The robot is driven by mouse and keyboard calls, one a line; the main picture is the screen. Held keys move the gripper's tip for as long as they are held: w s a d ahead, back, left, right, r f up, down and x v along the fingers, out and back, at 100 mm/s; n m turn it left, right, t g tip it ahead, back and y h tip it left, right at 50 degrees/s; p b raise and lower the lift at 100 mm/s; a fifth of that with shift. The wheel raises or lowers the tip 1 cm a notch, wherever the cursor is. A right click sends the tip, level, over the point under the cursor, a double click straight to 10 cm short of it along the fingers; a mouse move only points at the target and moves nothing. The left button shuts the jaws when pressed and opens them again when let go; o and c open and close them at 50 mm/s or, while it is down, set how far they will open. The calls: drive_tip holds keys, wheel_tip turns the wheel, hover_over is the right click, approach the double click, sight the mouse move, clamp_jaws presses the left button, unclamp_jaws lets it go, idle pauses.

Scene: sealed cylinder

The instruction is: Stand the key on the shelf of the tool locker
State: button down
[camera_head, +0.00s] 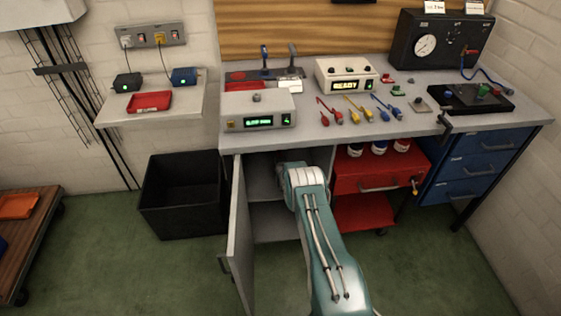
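The grey tool locker (240,235) stands under the left part of the workbench with its door swung open toward me. Its shelf (266,201) shows to the left of my arm, and the visible part looks bare. My teal arm reaches from the bottom of the picture up to the locker opening, and its white wrist end is at the opening. My gripper is hidden beyond the wrist, so I cannot see its fingers or anything in them. I cannot make out the key anywhere.
The open door stands close to the left of my arm. A red tool cart (372,181) is to the right. A black bin (182,195) stands left of the locker. The workbench top (440,125) overhangs, holding instruments and coloured leads. Green floor is clear at right.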

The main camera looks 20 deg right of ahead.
drive_tip(key=shift+a+f, duration=0.1)
drive_tip(key=shift+f, duration=0.05)
drive_tip(key=shift+c, duration=2.2)
unclamp_jaws()
drive_tip(key=shift+f, duration=0.1)
drive_tip(key=shift+v, duration=0.85)
drive_tip(key=v, duration=1)
drive_tip(key=shift+s, duration=0.15)
